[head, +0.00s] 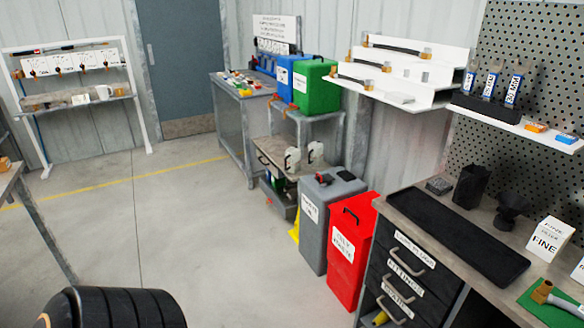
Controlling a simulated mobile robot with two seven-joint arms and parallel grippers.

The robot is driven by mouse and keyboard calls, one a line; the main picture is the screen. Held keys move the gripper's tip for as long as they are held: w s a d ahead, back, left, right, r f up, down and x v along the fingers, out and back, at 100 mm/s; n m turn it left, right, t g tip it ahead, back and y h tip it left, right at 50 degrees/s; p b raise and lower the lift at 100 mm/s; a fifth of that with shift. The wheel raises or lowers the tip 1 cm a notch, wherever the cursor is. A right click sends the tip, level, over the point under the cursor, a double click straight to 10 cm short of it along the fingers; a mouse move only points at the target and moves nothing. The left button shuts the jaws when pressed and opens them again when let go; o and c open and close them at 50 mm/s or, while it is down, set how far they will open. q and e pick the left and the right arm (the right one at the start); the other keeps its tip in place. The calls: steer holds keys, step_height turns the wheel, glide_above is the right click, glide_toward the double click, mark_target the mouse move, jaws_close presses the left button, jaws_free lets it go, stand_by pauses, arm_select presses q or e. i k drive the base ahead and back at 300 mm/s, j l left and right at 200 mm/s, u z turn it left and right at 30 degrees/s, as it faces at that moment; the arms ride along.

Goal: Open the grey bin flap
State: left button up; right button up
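The grey bin (315,228) stands upright on the floor in the middle right of the head view, with a white label on its front. Its top flap (335,190) looks closed. A small red part and a dark part show on top of the bin; they are too small to make out clearly. The red bin (352,250), with a black handle and a white label, stands close beside it on the right. Neither of my grippers is in view.
A drawer bench (415,265) with a black tray (455,236) stands right of the red bin. Open floor (190,235) lies left of the bins.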

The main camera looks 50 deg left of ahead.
mark_target(324, 179)
steer(key=u, duration=1.35)
steer(key=i+j+u, duration=0.15)
steer(key=i, duration=0.5)
steer(key=i+j+u, duration=0.15)
steer(key=i, duration=0.45)
